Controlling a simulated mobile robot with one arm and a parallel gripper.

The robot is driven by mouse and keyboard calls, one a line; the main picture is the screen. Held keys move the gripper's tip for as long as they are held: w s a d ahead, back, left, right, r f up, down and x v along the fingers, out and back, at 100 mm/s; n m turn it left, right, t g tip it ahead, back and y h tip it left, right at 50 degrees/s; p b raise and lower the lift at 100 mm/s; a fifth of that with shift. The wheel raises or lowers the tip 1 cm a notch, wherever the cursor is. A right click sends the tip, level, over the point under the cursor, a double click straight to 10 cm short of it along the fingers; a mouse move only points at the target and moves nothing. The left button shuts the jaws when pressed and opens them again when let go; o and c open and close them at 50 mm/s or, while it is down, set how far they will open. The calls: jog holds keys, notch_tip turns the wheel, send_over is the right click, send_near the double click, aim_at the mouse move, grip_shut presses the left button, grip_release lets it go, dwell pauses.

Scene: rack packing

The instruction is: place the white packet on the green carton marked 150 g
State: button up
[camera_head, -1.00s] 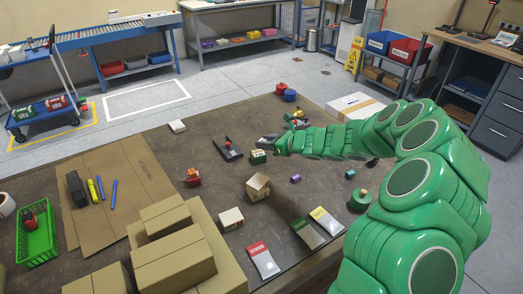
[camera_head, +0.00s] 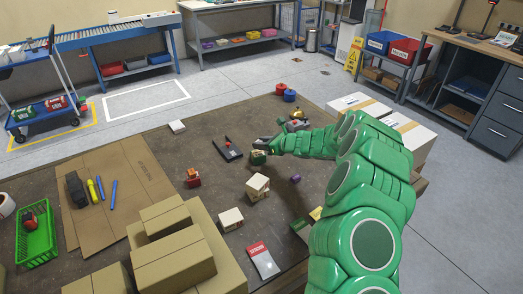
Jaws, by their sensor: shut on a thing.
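My gripper (camera_head: 264,146) is small in the view, at the end of my green arm near the middle of the table. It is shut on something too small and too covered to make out. A small green carton (camera_head: 257,160) with a pale top stands right below and beside the gripper. I cannot tell whether they touch, and its marking is too small to read. A flat white item (camera_head: 177,126) lies alone at the back left of the table. A white packet with a red end (camera_head: 263,261) lies near the front edge. I cannot tell which is the task's packet.
A white and tan box (camera_head: 257,187) and a white box (camera_head: 231,220) stand nearer. A dark tray (camera_head: 227,149) lies left of the gripper. Brown cartons (camera_head: 173,262) fill the front left. My arm hides the front right of the table.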

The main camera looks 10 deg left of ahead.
aim_at(262, 155)
jog(key=shift+w+a+f, duration=0.15)
jog(key=shift+w+f, duration=0.2)
jog(key=shift+f, duration=1.6)
jog(key=shift+f, duration=0.15)
jog(key=o, duration=1)
jog(key=shift+r, duration=0.2)
jog(key=shift+d+r, duration=0.1)
jog(key=shift+d, duration=0.15)
jog(key=v, duration=1.1)
jog(key=shift+s+d, duration=0.15)
